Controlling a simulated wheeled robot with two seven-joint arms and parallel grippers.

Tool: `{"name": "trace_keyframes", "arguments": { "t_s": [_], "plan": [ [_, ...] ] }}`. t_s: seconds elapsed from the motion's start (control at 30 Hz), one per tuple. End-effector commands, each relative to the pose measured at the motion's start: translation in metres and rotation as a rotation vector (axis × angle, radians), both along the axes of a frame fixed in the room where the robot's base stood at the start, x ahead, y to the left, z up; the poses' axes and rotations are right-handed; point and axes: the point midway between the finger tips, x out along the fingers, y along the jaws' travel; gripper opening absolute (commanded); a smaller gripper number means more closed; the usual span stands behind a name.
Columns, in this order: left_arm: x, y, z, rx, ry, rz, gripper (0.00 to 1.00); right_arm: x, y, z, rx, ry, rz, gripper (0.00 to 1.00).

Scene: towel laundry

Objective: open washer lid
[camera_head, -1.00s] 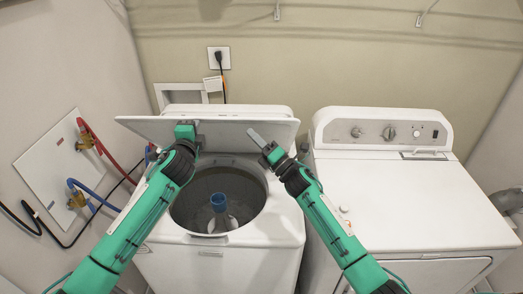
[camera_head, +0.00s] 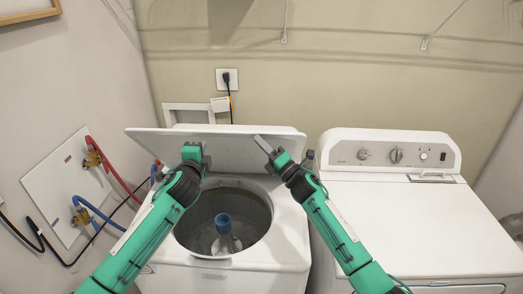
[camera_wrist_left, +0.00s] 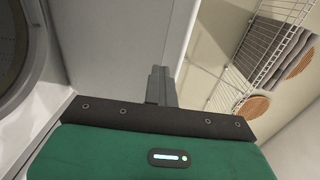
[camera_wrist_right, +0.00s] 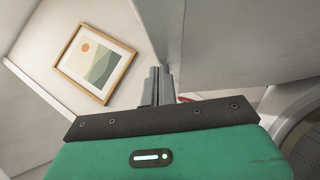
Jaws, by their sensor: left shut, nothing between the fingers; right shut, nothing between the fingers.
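The washer (camera_head: 276,252) is the white top-loading machine on the left in the head view. Its lid (camera_head: 236,155) is raised and stands tilted up at the back, hiding most of the control panel. The round drum opening (camera_head: 262,212) is uncovered, with a blue-capped agitator (camera_head: 223,224) inside. My left gripper (camera_head: 192,150) is shut and empty, with its tip at the lid's underside; contact is hard to tell. It also shows in the left wrist view (camera_wrist_left: 159,75). My right gripper (camera_head: 262,143) is shut and empty before the lid's right part; it shows in the right wrist view (camera_wrist_right: 157,75).
A white dryer (camera_head: 400,215) stands close on the right. Red and blue hoses (camera_head: 115,175) run from the wall box at left. A wire shelf (camera_wrist_left: 265,60) appears in the left wrist view, and a framed picture (camera_wrist_right: 95,63) in the right.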

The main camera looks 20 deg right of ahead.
Motion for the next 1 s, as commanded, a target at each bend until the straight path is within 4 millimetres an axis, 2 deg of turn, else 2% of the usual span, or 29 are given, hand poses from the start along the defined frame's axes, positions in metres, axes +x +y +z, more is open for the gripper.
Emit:
{"name": "trace_keyframes", "arguments": {
  "t_s": [0.2, 0.37, 0.77, 1.0],
  "plan": [
    [0.0, 0.0, 0.0, 0.0, 0.0, -0.001, 0.02, 0.0, 0.0, -0.001, 0.0, 0.001, 0.0, 0.0],
    [0.0, 0.0, 0.0, 0.0, -0.001, -0.001, 0.33, 0.0, 0.0, -0.001, 0.0, 0.001, 0.0, 0.0],
    [-0.004, 0.002, 0.0, 0.0, 0.0, 0.0, 0.34, 0.0, 0.0, -0.001, 0.0, 0.001, 0.0, 0.0],
    [-0.033, 0.012, 0.0, -0.001, -0.001, -0.002, 0.34, 0.0, 0.0, -0.001, 0.0, 0.001, 0.0, 0.0]
  ]
}}
